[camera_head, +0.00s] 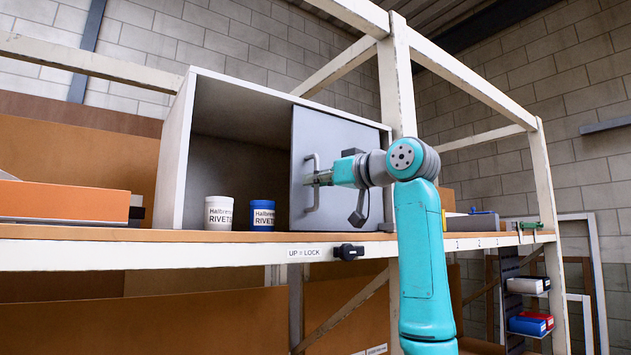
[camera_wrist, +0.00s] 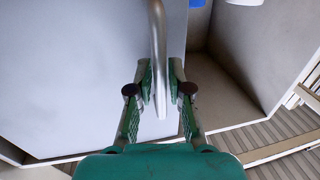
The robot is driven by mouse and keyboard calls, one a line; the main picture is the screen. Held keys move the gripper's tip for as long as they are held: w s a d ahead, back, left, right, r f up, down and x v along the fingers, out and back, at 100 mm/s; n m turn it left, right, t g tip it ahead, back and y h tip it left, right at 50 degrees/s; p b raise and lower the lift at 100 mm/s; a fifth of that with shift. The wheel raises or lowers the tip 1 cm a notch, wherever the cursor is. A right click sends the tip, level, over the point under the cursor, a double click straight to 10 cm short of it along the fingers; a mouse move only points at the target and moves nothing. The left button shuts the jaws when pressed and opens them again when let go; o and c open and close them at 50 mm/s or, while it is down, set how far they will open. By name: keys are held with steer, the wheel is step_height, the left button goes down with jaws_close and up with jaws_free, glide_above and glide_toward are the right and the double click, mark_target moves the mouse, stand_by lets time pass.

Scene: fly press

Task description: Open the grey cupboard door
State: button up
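The grey cupboard door (camera_head: 345,145) covers the right part of the cupboard; the left part is open and its inside shows. A bar handle (camera_head: 312,185) stands upright near the door's left edge. My gripper (camera_head: 316,180) is at the handle, around its middle. In the wrist view, the handle bar (camera_wrist: 157,40) runs between the two fingertips of my gripper (camera_wrist: 161,80), which sit close on both sides of it. The door panel (camera_wrist: 75,75) fills the left of that view, with the open inside to its right.
In the cupboard (camera_head: 174,150) stand a white tin (camera_head: 219,213) and a blue tin (camera_head: 262,215). A black latch (camera_head: 348,252) sits on the shelf's front edge, beside an "UP = LOCK" label (camera_head: 304,252). A white post (camera_head: 397,85) rises just right of the cupboard. An orange box (camera_head: 60,202) lies left.

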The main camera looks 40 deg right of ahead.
steer(key=shift+o, duration=0.6)
steer(key=s+d, duration=0.2)
steer(key=s, duration=0.9)
steer(key=shift+s+d, duration=0.15)
steer(key=shift+s, duration=0.25)
